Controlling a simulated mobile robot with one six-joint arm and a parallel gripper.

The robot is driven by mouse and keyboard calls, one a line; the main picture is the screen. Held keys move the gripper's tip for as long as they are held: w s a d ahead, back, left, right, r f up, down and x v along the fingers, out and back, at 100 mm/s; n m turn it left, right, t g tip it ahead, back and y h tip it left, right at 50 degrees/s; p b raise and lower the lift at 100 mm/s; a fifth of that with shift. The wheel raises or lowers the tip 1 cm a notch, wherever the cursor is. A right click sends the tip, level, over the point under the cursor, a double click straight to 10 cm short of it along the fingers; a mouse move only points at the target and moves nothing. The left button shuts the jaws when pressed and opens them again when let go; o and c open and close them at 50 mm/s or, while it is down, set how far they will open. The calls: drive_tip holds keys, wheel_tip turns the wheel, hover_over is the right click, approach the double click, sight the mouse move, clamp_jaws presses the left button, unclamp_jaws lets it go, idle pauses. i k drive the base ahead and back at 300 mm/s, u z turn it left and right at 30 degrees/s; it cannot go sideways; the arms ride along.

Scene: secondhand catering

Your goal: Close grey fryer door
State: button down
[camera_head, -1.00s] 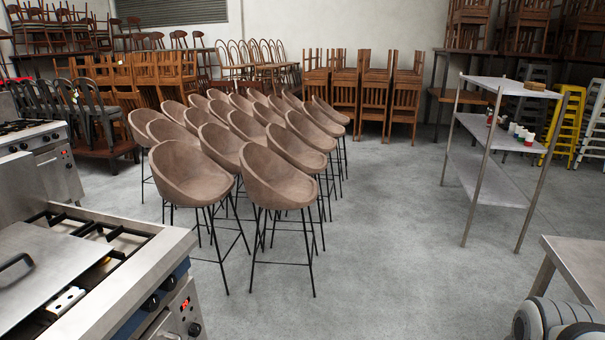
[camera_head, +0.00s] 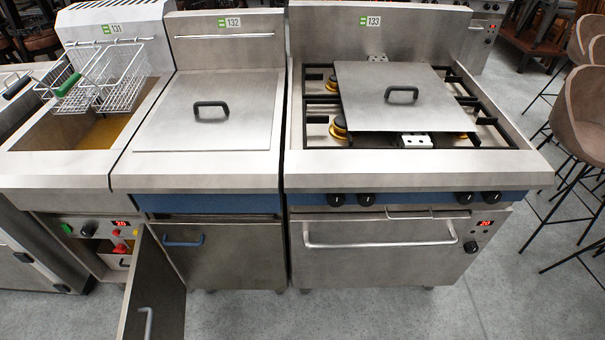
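The open fryer door (camera_head: 160,285) is a dark grey metal panel at the bottom left of the head view. It stands out toward me from the right side of the cabinet under the fryer labelled 131 (camera_head: 90,150). Its grey bar handle (camera_head: 148,322) is on the face turned right, and the picture's bottom edge cuts both off. Inside the open cabinet is a control panel (camera_head: 95,232) with a dial, a red display and coloured knobs. My gripper is not in view.
Unit 132 (camera_head: 205,165) has a lid and a shut door with a blue handle (camera_head: 183,242). Unit 133 (camera_head: 400,170) is a range with a shut oven door (camera_head: 385,255). Brown stools (camera_head: 580,115) stand at the right. Grey floor (camera_head: 400,315) is clear in front of the range.

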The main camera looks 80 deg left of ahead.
sight(166, 316)
drive_tip(key=u, duration=4.35)
drive_tip(key=i, duration=1)
drive_tip(key=k, duration=0.65)
drive_tip(key=z, duration=0.3)
